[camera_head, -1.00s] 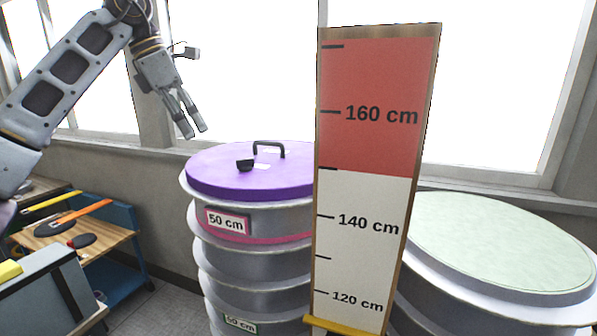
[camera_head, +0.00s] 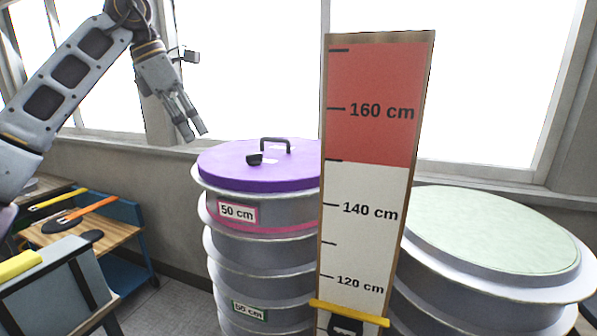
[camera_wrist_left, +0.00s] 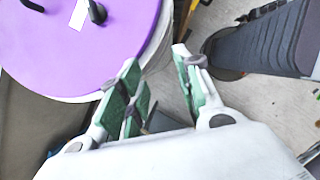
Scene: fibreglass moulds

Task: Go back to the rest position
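My left gripper (camera_head: 190,128) hangs at the upper left in the head view, above and to the left of the stack with the purple lid. In the left wrist view its fingers (camera_wrist_left: 160,75) are spread apart with nothing between them. The purple lid (camera_head: 225,165) with a black handle lies on top of the left stack of grey moulds; it also shows in the left wrist view (camera_wrist_left: 70,50), beyond the left fingers. My right gripper is in neither view.
A red and white height board (camera_head: 365,190) stands upright in front, between the purple-lidded stack and a stack with a pale green top (camera_head: 490,240). A wooden-topped blue bench (camera_head: 110,235) with tools stands at the left. Windows line the back wall.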

